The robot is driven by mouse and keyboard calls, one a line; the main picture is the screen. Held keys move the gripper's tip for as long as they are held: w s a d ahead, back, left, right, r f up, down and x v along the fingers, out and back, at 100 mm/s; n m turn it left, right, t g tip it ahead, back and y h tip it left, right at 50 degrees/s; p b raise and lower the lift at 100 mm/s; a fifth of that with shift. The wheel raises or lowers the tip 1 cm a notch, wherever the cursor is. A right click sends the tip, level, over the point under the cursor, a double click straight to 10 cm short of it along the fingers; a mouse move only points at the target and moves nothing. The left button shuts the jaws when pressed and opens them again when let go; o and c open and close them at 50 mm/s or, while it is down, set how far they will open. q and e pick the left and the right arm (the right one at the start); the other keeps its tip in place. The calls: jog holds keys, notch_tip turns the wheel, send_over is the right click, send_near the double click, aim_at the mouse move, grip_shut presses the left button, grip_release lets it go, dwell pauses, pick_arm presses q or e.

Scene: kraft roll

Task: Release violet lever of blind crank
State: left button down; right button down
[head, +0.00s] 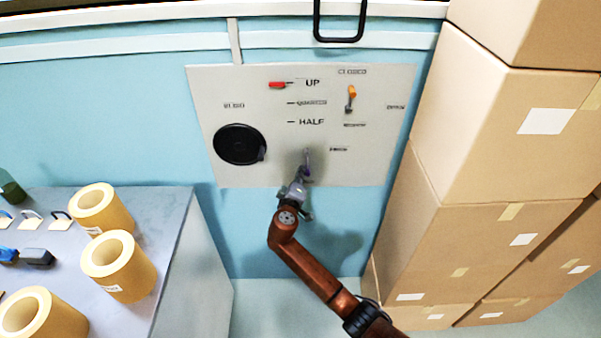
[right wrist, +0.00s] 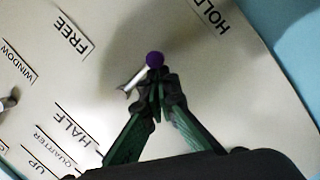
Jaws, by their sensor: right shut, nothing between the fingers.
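The violet lever (head: 307,160) stands low on the pale wall panel (head: 215,88). In the right wrist view its violet round knob (right wrist: 155,59) tops a light metal shaft, with the words FREE and HOLD printed on either side. My right gripper (head: 303,178) is at the lever; in the right wrist view its green-sided fingers (right wrist: 158,88) are shut with nothing between them, just below the knob. I cannot tell whether they touch the lever. The black round crank disc (head: 240,144) is on the panel's left. My left gripper is out of view.
A red pointer (head: 277,85) sits by UP on the panel's scale. An orange-handled lever (head: 351,95) is upper right. Stacked cardboard boxes (head: 480,145) stand close on the right. A grey table (head: 178,225) with kraft rolls (head: 128,272) stands left.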

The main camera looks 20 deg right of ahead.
jog(key=d+n, duration=0.2)
jog(key=d+n+h+p, duration=0.1)
jog(key=n, duration=0.1)
jog(key=shift+s+f+t, duration=0.1)
jog(key=shift+s+t, duration=0.2)
jog(key=shift+s, duration=0.1)
jog(key=n, duration=0.1)
jog(key=d+n, duration=0.1)
jog(key=n, duration=0.1)
jog(key=shift+s+d+r+n+t+p, duration=0.25)
jog(key=shift+d+n+t+p, duration=0.05)
jog(key=shift+n+t+p, duration=0.1)
jog(key=n, duration=0.1)
jog(key=d+n, duration=0.1)
jog(key=r+n+t+p, duration=0.1)
jog(key=n, duration=0.1)
jog(key=shift+s+d+r, duration=0.1)
jog(key=shift+s+d, duration=0.1)
jog(key=shift+d, duration=0.1)
jog(key=n, duration=0.1)
jog(key=d+r+n+p, duration=0.1)
jog(key=shift+s+n+t, duration=0.1)
jog(key=shift+n+t, duration=0.3)
jog(key=shift+s+d+r+n+t+y+p, duration=0.15)
jog(key=shift+r+n+p, duration=0.15)
jog(key=shift+n, duration=0.5)
jog(key=shift+w+d+r+n+t+y+p, duration=0.15)
jog(key=shift+r+n+p, duration=0.1)
jog(key=shift+n, duration=0.55)
jog(key=shift+s+a, duration=0.1)
